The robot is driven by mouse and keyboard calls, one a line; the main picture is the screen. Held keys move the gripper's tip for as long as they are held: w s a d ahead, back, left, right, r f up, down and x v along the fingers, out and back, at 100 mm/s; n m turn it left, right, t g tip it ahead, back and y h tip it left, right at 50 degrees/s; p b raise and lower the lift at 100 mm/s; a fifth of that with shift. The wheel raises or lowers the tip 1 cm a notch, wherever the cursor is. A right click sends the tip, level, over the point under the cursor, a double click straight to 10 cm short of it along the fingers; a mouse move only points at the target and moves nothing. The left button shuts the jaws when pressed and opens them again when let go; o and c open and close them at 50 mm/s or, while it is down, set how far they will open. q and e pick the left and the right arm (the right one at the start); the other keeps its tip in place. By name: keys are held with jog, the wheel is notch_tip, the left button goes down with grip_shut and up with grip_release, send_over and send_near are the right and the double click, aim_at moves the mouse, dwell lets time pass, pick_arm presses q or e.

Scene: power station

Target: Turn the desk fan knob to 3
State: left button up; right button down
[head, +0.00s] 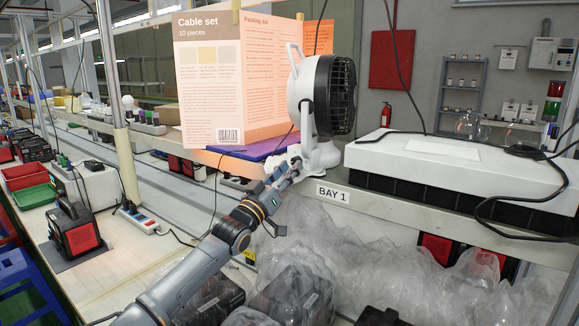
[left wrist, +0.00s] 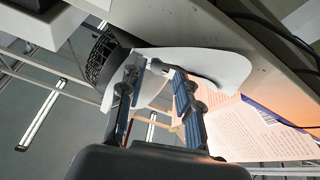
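The desk fan (head: 330,95) is white with a black round grille and faces right on the shelf above the bay. Its white base (head: 321,155) sits near the shelf's front edge, and it also shows in the left wrist view (left wrist: 222,66). My left gripper (head: 291,166) reaches up to the front of the base. In the left wrist view its two fingers (left wrist: 158,78) are apart, with a small pale part of the base, possibly the knob, between the tips. Contact and the knob's setting cannot be made out. My right gripper is not in view.
A long white box (head: 455,165) lies right of the fan. Clear plastic wrap (head: 400,265) fills the space below. The conveyor (head: 180,170) runs left.

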pick_arm(q)
jog(key=shift+w+d+r, duration=0.25)
jog(key=shift+w+d, duration=0.1)
jog(key=shift+w, duration=0.15)
grip_shut()
jog(key=shift+w+a+m+g+h+b, duration=0.1)
jog(key=shift+m+g+h+b, duration=0.2)
jog(key=shift+m, duration=0.5)
jog(key=shift+a+m+g+h+b, duration=0.15)
jog(key=shift+m+h, duration=0.25)
jog(key=shift+m, duration=0.4)
jog(key=shift+m+g+h+p, duration=0.35)
jog(key=shift+m+g+h, duration=0.3)
jog(key=shift+m, duration=0.95)
jog(key=shift+m+g+h+p, duration=0.4)
jog(key=shift+m+g, duration=0.3)
jog(key=shift+m, duration=1.2)
